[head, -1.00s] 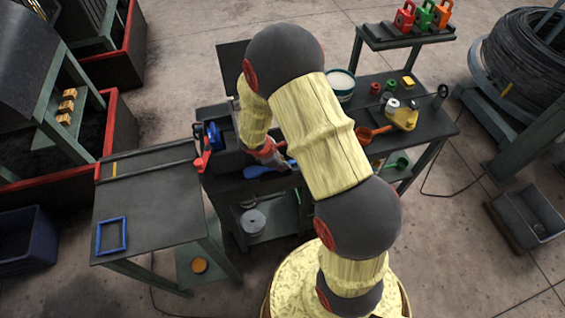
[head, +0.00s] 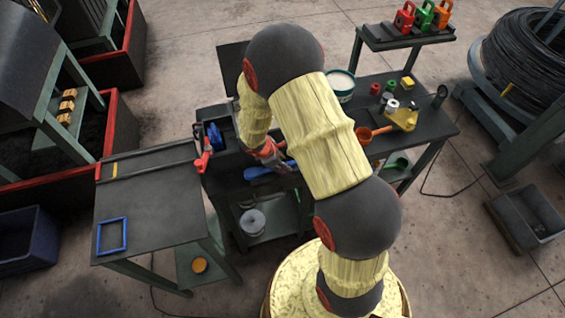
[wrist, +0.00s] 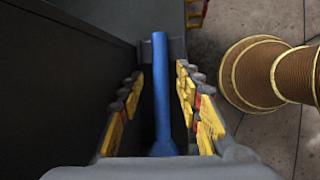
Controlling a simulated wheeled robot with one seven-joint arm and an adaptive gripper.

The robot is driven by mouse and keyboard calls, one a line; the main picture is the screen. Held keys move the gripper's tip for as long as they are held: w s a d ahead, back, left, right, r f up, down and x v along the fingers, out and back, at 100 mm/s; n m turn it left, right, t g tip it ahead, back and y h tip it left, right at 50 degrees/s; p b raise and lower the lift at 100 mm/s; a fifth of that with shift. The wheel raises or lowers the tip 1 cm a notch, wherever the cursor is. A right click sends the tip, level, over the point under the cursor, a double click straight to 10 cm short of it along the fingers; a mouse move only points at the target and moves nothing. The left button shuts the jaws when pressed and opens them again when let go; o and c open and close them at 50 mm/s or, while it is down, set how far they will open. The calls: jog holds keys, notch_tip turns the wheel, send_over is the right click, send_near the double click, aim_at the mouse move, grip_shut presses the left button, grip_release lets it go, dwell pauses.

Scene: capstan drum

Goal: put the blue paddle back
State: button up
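The blue paddle (head: 259,174) lies at the front of the middle bench, partly hidden under my gripper in the head view. In the wrist view its long blue handle (wrist: 161,95) runs lengthwise between my two yellow-padded fingers. My gripper (wrist: 159,78) is open around it, with a gap visible on each side. In the head view my gripper (head: 270,157) is over the paddle, and my arm hides part of the bench there. An empty blue rectangular outline (head: 99,236) is on the left table.
A red-handled tool (head: 203,161) and a blue item (head: 214,136) are left of my gripper. An orange ladle (head: 365,134), a white-filled pot (head: 341,83) and small items stand on the right bench. Dark walls (wrist: 60,80) rise close to my fingers on the left.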

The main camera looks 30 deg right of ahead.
jog(key=s+a+r+m+y, duration=0.1)
jog(key=a+r+m, duration=0.15)
jog(key=r, duration=0.75)
jog(key=s+a+r+m, duration=0.1)
jog(key=s+a+r, duration=0.15)
jog(key=r, duration=0.85)
jog(key=s+a+r+m+t+y, duration=0.2)
jog(key=s+a+r+m, duration=0.2)
jog(key=s+r, duration=0.4)
jog(key=s+a+r+m+t+y, duration=0.2)
jog(key=s+a+r+m, duration=0.3)
jog(key=r, duration=0.5)
jog(key=s+m, duration=0.2)
jog(key=s, duration=0.1)
jog(key=shift+s+r+t+p, duration=0.25)
jog(key=shift+r+t+p, duration=0.05)
jog(key=shift+t+p, duration=0.1)
jog(key=shift+a, duration=0.1)
